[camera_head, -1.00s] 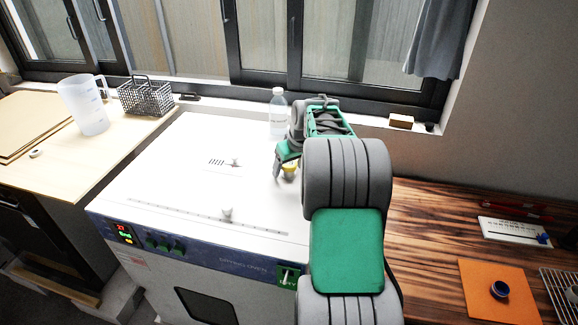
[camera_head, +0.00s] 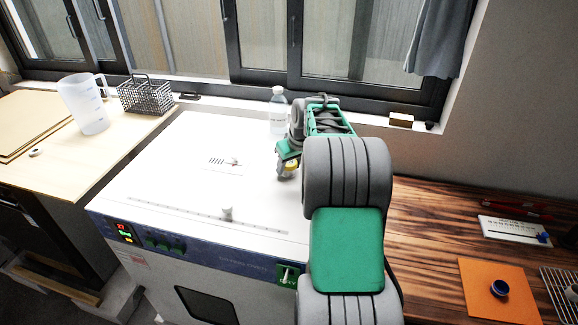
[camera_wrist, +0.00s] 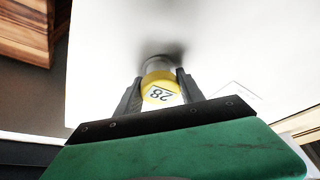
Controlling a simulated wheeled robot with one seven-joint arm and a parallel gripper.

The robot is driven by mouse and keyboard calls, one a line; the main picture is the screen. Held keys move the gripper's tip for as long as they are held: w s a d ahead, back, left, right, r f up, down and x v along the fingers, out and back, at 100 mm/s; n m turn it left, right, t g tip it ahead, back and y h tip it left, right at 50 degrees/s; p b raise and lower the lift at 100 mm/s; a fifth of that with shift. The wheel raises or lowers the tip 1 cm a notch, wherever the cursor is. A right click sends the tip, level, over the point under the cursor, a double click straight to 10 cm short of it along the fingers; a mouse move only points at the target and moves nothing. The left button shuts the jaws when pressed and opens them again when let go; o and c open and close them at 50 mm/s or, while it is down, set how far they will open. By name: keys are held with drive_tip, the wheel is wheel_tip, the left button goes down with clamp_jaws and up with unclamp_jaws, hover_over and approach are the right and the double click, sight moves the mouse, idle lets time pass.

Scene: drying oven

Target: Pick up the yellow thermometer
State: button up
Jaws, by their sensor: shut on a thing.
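The yellow thermometer (camera_wrist: 158,88) has a round yellow head with a label reading "28" and a grey lower part. In the wrist view it sits between the two dark fingers of my gripper (camera_wrist: 157,92), which is shut on it. In the head view the thermometer (camera_head: 290,164) is a small yellow patch, mostly covered by my gripper (camera_head: 287,172) above the white oven top. Its lower end lies over a dark shadow on the oven top; I cannot tell whether it touches.
The drying oven (camera_head: 165,165) has a flat white top with a small knob (camera_head: 227,213). A clear bottle (camera_head: 278,112) stands behind my gripper. A jug (camera_head: 84,103) and wire basket (camera_head: 146,97) are on the left bench. The oven top's left side is clear.

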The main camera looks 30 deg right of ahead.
drive_tip(key=shift+r, duration=0.15)
wheel_tip(320, 180, up, 28)
drive_tip(key=p, duration=1.2)
drive_tip(key=shift+a, duration=0.1)
